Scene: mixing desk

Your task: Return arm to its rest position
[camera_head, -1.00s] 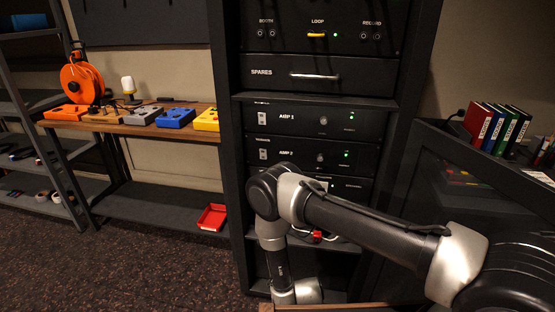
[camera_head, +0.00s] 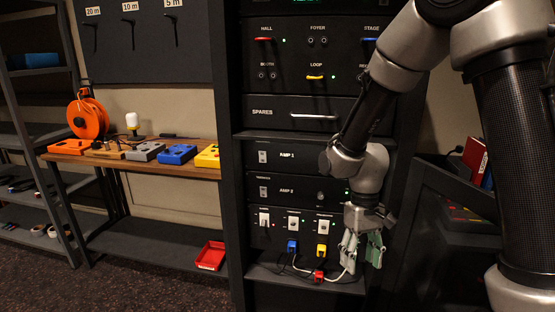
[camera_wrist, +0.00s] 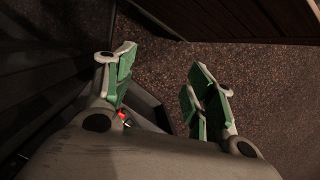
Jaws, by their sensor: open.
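My gripper (camera_head: 361,250) hangs fingers down in front of the right side of the black equipment rack (camera_head: 238,190). Its green-padded fingers are apart and nothing is between them. The wrist view shows the same open gripper (camera_wrist: 160,95) over the dark speckled floor (camera_wrist: 250,80). My arm is folded, rising to the upper right in the head view and covering part of the rack's right side.
Low on the rack, a blue plug (camera_head: 292,246), a yellow plug (camera_head: 322,251) and a red plug (camera_head: 319,277) with a white cable sit close left of my gripper. A red tray (camera_head: 211,256) lies on the bench's lower shelf. A dark cabinet (camera_head: 440,215) stands at right.

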